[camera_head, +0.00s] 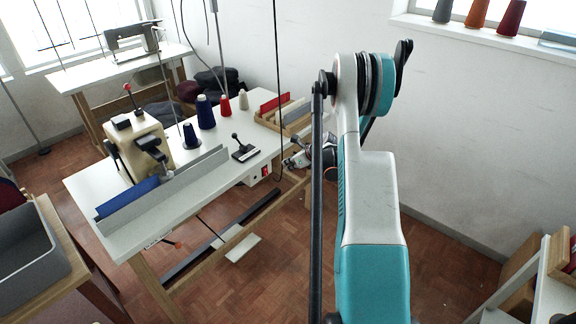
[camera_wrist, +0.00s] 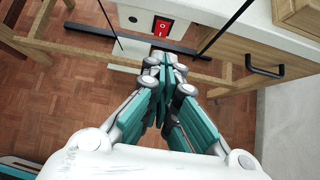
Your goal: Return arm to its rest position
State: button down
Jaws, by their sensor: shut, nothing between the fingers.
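My teal and white arm (camera_head: 372,230) rises in the right half of the head view and bends at its upper joint. My gripper is partly hidden behind the arm in the head view, near the front right of the sewing table. In the wrist view my gripper (camera_wrist: 163,62) is shut, its teal fingers together and nothing between them. It points toward the table's underframe, just below a red switch (camera_wrist: 161,27) on a white box. I cannot tell whether it touches anything.
The sewing table (camera_head: 85,190) bears a cream buttonhole machine (camera_head: 140,145), thread cones (camera_head: 205,112), a small lever device (camera_head: 243,150) and a wooden tray (camera_head: 268,122). A grey bin (camera_head: 30,250) stands at left, a shelf (camera_head: 550,290) at right.

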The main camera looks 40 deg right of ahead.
dwell(0.4)
jog(key=w+a+r+n+g+y, duration=0.1)
jog(key=w+a+r+n, duration=0.1)
jog(key=a+r+n, duration=0.75)
jog(key=w+a+r+n+g, duration=0.15)
jog(key=a+r+n, duration=0.35)
jog(key=a+r, duration=0.9)
jog(key=s+a+r+n, duration=0.3)
jog(key=s+a+n, duration=0.15)
jog(key=a, duration=0.45)
jog(key=s+a+r+n, duration=0.25)
jog(key=a+n, duration=0.25)
jog(key=a, duration=0.4)
jog(key=s+a+n+h, duration=0.1)
jog(key=s+a+n, duration=0.2)
jog(key=s+n, duration=0.8)
jog(key=s, duration=1.2)
jog(key=shift+s+a+t+h, duration=0.3)
jog(key=shift+a+t+h, duration=0.05)
jog(key=shift+h, duration=0.05)
jog(key=shift+r, duration=0.15)
